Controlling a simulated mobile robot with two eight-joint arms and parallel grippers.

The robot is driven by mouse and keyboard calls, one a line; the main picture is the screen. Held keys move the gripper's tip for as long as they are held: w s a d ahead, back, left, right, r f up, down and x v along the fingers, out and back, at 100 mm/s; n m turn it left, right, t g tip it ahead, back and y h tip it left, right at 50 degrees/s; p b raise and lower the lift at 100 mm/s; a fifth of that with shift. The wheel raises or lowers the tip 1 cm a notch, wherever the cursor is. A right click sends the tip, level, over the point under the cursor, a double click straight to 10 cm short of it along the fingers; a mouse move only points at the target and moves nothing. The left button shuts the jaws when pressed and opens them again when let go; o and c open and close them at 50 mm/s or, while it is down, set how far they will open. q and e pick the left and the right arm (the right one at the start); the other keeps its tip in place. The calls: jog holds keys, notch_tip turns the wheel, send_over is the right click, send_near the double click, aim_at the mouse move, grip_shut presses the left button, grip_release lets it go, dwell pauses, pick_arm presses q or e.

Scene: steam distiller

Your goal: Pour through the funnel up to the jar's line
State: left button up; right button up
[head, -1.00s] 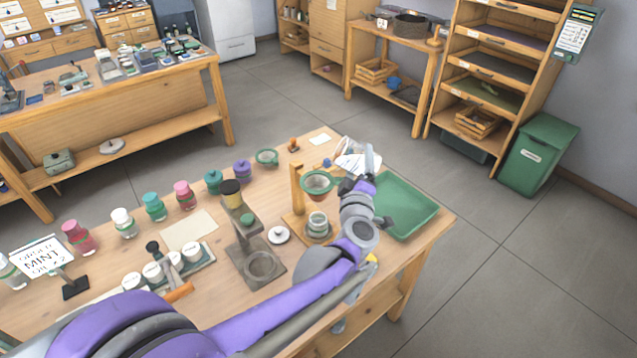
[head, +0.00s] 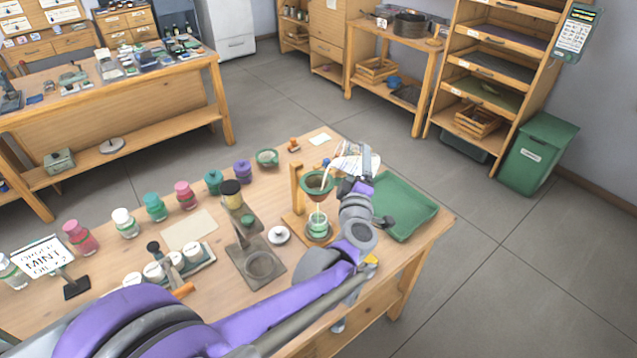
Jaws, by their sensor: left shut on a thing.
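The green funnel (head: 318,182) sits in a wooden stand (head: 297,190). The glass jar (head: 318,226) stands upright beneath it on the stand's base, with pale green showing in it. My left gripper (head: 355,173) is to the right of the funnel, shut on a pale, clear vessel (head: 337,152) that is mostly hidden by the gripper. A thin pale curve runs from the vessel down to the funnel's mouth; I cannot tell whether it is spout or liquid. The jar's line is too small to make out. My right gripper is out of view.
A green tray (head: 410,222) lies at the table's right end, beside my left wrist. A white lid (head: 279,235) and a grey stand (head: 262,268) are left of the funnel stand. Coloured jars line the back edge.

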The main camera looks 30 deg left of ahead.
pick_arm(q)
jog(key=shift+s+a, duration=0.1)
jog(key=shift+a, duration=0.05)
dwell(0.3)
jog(key=shift+n, duration=0.3)
jog(key=shift+f, duration=0.1)
jog(key=shift+s+a+r+n+p, duration=0.15)
jog(key=shift+a+r+n+p, duration=0.05)
jog(key=shift+a+n+p, duration=0.2)
dwell(0.3)
jog(key=shift+r, duration=0.1)
jog(key=shift+s+a+n, duration=0.1)
jog(key=shift+a+n, duration=0.1)
jog(key=shift+n, duration=0.1)
